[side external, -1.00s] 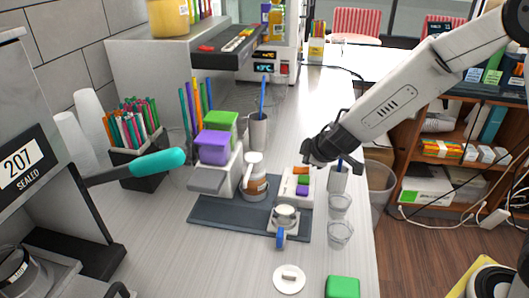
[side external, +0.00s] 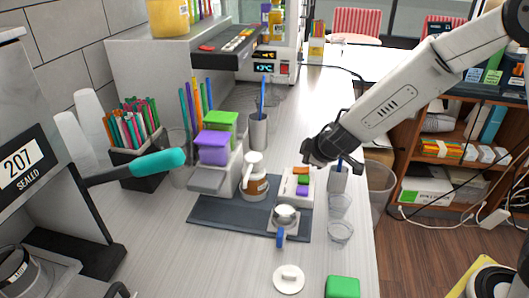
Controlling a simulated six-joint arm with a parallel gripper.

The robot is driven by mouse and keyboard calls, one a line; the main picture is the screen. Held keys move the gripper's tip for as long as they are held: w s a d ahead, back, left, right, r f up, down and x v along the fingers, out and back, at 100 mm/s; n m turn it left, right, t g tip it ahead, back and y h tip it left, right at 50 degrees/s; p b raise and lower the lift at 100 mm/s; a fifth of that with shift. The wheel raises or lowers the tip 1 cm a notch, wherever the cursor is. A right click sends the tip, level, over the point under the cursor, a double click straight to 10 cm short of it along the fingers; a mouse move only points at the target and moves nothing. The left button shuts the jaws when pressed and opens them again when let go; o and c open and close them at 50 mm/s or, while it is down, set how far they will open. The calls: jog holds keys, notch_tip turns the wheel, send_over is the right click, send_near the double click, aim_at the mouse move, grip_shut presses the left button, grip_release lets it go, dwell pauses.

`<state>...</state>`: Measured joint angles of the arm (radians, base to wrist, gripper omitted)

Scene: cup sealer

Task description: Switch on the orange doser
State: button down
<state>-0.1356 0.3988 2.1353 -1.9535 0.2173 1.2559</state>
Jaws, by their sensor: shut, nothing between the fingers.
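A white switch panel (side external: 293,196) stands at the right end of the dark mat, with an orange switch (side external: 301,171) at its far end and a purple switch (side external: 302,190) nearer. Which way the orange switch is set is too small to tell. My gripper (side external: 313,160) is dark, shut and empty. In the picture it is just above and right of the orange switch; I cannot tell whether they touch. An orange-yellow jar (side external: 168,18) stands on the upper shelf; whether it is the orange doser is unclear.
Purple (side external: 214,150) and green (side external: 221,121) containers sit on a grey stand left of the panel. Clear cups (side external: 340,232) stand close right of the panel.

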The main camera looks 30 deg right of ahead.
aim_at(305, 170)
jog(key=shift+s+d+f, duration=0.1)
jog(key=shift+f, duration=0.65)
dwell(1.5)
jog(key=shift+r, duration=0.1)
jog(key=shift+r, duration=0.65)
jog(key=shift+r, duration=0.15)
dwell(0.4)
jog(key=shift+w+a+r, duration=0.1)
jog(key=shift+r, duration=0.7)
jog(key=shift+w+a+r, duration=0.15)
jog(key=shift+r, duration=0.6)
jog(key=shift+w+a+r, duration=0.1)
jog(key=shift+r, duration=0.7)
jog(key=s+d+f+m+g, duration=0.1)
jog(key=s+f+m, duration=0.1)
jog(key=s, duration=0.4)
jog(key=s+d+f+m+g, duration=0.1)
jog(key=s+m+g, duration=0.1)
jog(key=s, duration=0.4)
jog(key=s+d+f+m+g+y, duration=0.1)
jog(key=s+f+m+g, duration=0.1)
jog(key=s+m, duration=0.2)
jog(key=shift+s+d+f, duration=0.15)
jog(key=shift+s+d, duration=0.05)
jog(key=shift+s, duration=0.6)
jog(key=shift+s+d+f, duration=0.15)
jog(key=shift+s, duration=0.65)
jog(key=shift+s+a+f+m, duration=0.15)
jog(key=shift+s+m, duration=0.25)
jog(key=shift+s, duration=0.2)
